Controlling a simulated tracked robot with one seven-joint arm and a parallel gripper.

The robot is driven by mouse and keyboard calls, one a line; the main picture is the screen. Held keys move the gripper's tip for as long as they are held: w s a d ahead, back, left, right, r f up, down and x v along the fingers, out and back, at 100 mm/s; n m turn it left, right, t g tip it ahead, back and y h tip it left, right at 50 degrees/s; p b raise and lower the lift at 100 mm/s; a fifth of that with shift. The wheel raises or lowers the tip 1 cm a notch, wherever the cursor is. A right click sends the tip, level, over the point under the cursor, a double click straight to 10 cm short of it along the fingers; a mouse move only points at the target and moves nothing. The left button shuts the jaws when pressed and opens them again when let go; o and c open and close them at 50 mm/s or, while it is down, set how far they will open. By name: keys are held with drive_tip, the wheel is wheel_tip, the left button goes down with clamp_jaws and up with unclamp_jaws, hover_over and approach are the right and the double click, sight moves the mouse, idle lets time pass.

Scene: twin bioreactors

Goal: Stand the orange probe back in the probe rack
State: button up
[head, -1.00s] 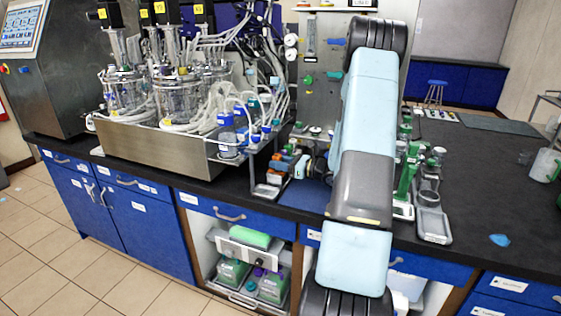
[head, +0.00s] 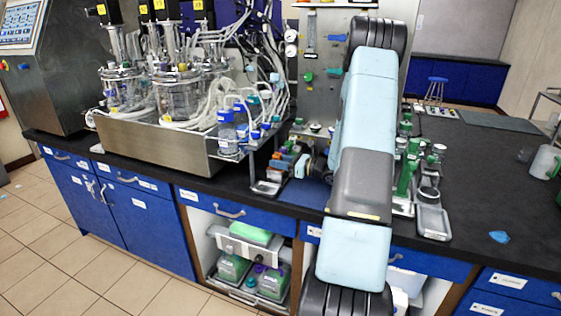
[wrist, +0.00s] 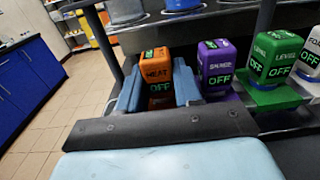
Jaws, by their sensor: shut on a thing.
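In the wrist view, an orange block (wrist: 156,66) marked HEAT, with OFF in green, sits between the two blue-grey fingers of my gripper (wrist: 157,90). The fingers flank it closely, left and right, and are shut on it. I cannot make out a separate orange probe or tell for certain which item is the probe rack. In the head view, the light blue end of my gripper (head: 302,166) is low over the bench beside small coloured blocks, left of my arm. My arm hides part of the bench behind it.
Right of the orange block stand a purple block (wrist: 215,62) marked OFF and a green LEVEL block (wrist: 275,58). A steel tray (head: 160,143) with glass vessels stands at left. Green-topped items (head: 407,170) stand right of my arm. The dark bench (head: 480,180) further right is mostly clear.

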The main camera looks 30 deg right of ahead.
drive_tip(key=o, duration=1.2)
drive_tip(key=shift+c, duration=0.2)
